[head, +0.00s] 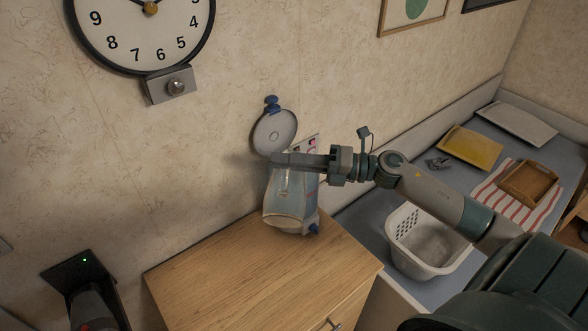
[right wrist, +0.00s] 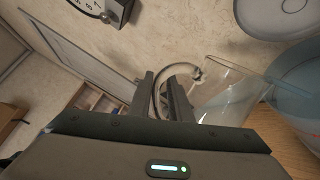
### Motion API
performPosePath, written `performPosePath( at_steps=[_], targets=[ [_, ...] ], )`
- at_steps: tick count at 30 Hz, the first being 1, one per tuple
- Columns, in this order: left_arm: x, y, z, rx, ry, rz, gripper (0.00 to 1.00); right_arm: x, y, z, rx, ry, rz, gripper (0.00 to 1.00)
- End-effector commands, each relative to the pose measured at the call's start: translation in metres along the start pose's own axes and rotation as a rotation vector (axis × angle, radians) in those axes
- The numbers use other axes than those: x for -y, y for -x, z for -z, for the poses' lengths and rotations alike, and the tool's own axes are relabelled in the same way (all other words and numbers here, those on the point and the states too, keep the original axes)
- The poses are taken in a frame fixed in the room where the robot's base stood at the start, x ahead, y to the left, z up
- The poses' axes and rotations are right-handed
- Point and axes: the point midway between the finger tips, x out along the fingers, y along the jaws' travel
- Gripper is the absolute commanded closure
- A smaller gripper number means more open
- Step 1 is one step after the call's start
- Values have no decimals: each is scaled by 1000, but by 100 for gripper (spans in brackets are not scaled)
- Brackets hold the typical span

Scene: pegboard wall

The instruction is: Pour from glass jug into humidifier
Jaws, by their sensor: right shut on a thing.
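The clear glass jug (head: 284,205) is in front of the humidifier in the head view and hides part of it. My right gripper (head: 288,161) reaches in from the right and is shut on the jug's handle. In the right wrist view the handle is between the fingers (right wrist: 168,92), and the jug (right wrist: 225,95) leans towards the bluish humidifier tank (right wrist: 300,85). The humidifier (head: 309,220) stands on the wooden cabinet, with its round lid (head: 275,131) raised. I cannot tell whether liquid is flowing. My left gripper is not in view.
The cabinet top (head: 225,270) is otherwise bare. A clock (head: 142,30) hangs at upper left. A dark device (head: 85,275) is at lower left.

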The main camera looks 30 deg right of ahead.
Motion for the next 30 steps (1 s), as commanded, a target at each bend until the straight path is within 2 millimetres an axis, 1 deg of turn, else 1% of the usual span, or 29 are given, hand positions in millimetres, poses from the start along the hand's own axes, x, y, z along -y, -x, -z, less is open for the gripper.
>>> performPosePath(
  at_steps=[1,3,18,23,30],
  targets=[
    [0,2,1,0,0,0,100,-3,0,-4,2,-3,-2,100],
    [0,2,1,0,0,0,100,-3,0,-4,2,-10,-2,100],
    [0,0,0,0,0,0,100,-2,0,-2,2,-8,-3,100],
    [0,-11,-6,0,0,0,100,4,0,8,0,41,-3,100],
    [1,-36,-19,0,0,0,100,14,0,35,-1,193,-4,100]
  ],
)
